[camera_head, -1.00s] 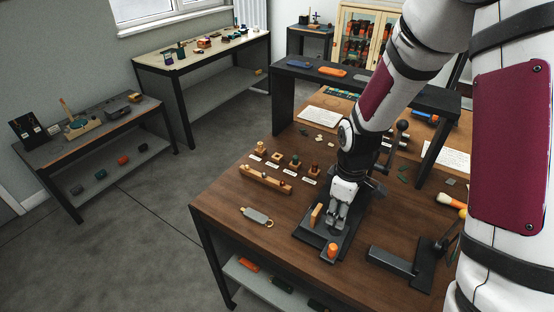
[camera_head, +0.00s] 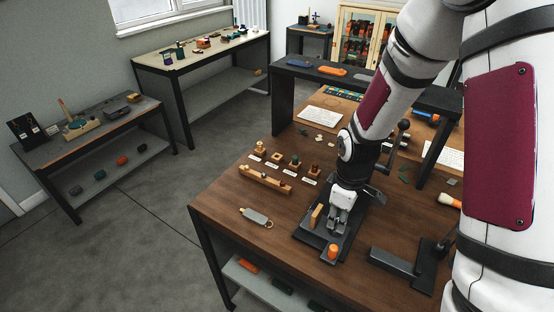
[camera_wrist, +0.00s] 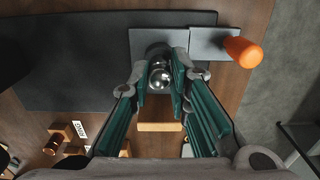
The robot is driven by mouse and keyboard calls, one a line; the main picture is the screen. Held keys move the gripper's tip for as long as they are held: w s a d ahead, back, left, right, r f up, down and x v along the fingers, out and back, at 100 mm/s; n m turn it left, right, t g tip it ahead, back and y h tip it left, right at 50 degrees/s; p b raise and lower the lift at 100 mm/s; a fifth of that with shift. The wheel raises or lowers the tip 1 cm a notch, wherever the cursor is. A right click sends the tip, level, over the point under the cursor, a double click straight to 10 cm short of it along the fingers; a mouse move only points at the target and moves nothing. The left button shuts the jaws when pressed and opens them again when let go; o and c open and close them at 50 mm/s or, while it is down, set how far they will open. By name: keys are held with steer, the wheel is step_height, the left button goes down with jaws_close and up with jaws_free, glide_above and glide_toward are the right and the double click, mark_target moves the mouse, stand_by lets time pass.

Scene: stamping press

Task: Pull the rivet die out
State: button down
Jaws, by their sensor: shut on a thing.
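My gripper (camera_head: 337,221) is low over the dark base of the stamping press (camera_head: 311,246), on the near part of the wooden table. In the wrist view my gripper (camera_wrist: 160,80) has its green-padded fingers shut on a shiny, rounded metal piece, which I take for the rivet die (camera_wrist: 158,72). In the head view my fingers hide the die. A wooden block (camera_wrist: 160,126) stands beside the fingers, and an orange knob (camera_head: 333,251) sits at the plate's end.
Several small wooden pieces (camera_head: 276,158) with labels and a long wooden holder (camera_head: 264,180) stand left of the press. A grey tag with a ring (camera_head: 256,216) lies nearer. A dark angled metal fixture (camera_head: 392,261) is at the right. A dark raised shelf (camera_head: 283,105) stands behind.

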steer(key=shift+r, duration=0.4)
steer(key=shift+r+p, duration=1.25)
steer(key=shift+r, duration=1.2)
steer(key=shift+w, duration=0.1)
